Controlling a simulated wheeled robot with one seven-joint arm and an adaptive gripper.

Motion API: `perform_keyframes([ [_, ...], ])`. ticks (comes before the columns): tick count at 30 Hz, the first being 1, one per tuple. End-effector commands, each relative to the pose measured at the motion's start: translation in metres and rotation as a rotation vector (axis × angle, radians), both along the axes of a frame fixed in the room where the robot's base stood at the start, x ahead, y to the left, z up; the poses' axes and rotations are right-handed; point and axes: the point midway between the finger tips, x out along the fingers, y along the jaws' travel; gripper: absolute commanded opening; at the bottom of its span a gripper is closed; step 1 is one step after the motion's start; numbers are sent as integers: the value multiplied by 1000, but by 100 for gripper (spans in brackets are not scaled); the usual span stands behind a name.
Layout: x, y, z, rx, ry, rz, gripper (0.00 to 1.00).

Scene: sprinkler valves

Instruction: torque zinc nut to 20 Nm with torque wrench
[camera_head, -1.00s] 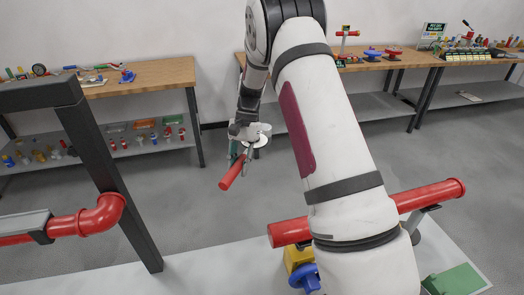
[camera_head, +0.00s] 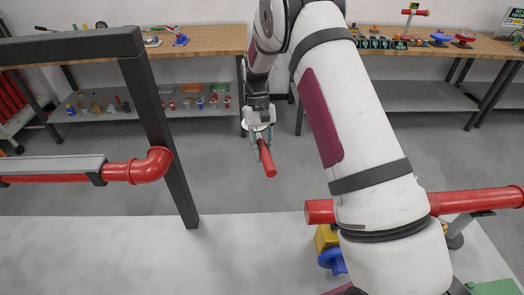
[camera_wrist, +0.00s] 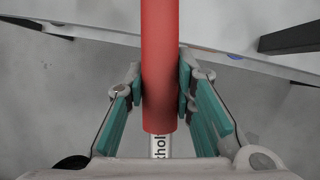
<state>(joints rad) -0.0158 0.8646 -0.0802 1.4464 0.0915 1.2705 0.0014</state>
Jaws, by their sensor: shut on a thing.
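My gripper (camera_head: 263,146) is shut on the red grip of a rod-like tool, which I take to be the torque wrench (camera_head: 269,165). The tool also shows in the wrist view (camera_wrist: 160,60), with my gripper's pads (camera_wrist: 160,90) on both sides of the red grip. A silver shaft with partly visible lettering comes out of the grip's lower end there. The tool is in the air over the grey floor, clear of the bench and pipes. Its working end is hidden. I cannot make out the zinc nut in any view.
A red pipe with an elbow (camera_head: 150,166) and a dark frame post (camera_head: 165,140) stand at left. Another red pipe (camera_head: 465,201) runs behind my arm, with a blue handwheel (camera_head: 332,261) below. Wooden benches (camera_head: 210,42) line the back wall. Open floor lies between.

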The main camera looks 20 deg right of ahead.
Motion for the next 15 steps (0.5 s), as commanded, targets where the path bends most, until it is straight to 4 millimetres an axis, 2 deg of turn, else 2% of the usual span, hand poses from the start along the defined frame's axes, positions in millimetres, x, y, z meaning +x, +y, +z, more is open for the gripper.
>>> perform_keyframes([
  [8, 0, -19, 12, 2, -4, -235, 0],
  [15, -2, -49, 28, 4, -4, -590, 0],
])
